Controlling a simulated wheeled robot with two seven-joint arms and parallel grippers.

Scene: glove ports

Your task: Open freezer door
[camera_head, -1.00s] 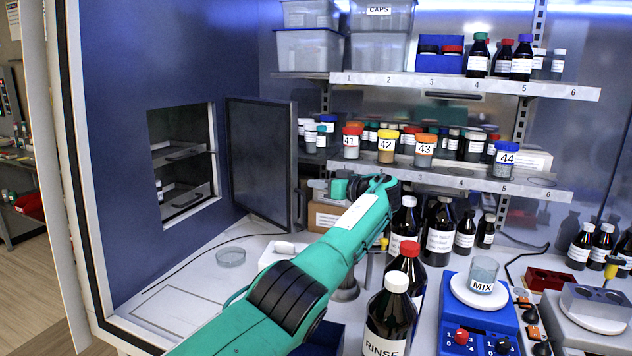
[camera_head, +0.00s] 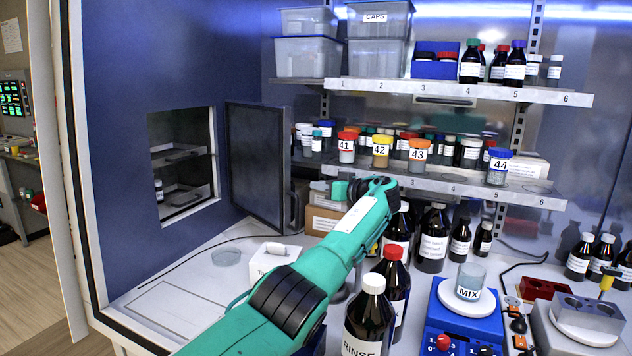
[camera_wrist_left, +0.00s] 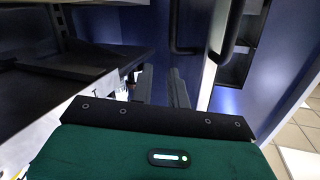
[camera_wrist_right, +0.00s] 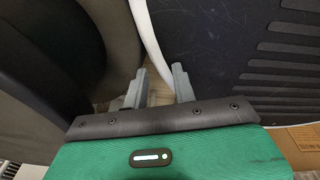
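The freezer door (camera_head: 256,165) is a dark grey panel standing swung out to the right of the square opening (camera_head: 183,165) in the blue wall. Sliding shelves show inside the opening. A dark handle (camera_head: 294,208) shows at the door's free edge. My left gripper (camera_head: 325,186) is just right of that edge, apart from it, pointing left. In the left wrist view its two fingers (camera_wrist_left: 162,88) are apart with nothing between them; dark bar handles (camera_wrist_left: 228,32) show beyond. My right gripper (camera_wrist_right: 158,85) is open and empty, seen only in its wrist view.
Shelves (camera_head: 470,92) with jars and bins are behind my left arm. Brown bottles, including a RINSE bottle (camera_head: 370,325), stand close to its right. A glass dish (camera_head: 227,257) and a white box (camera_head: 274,258) are on the bench below the door. The bench's left front is clear.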

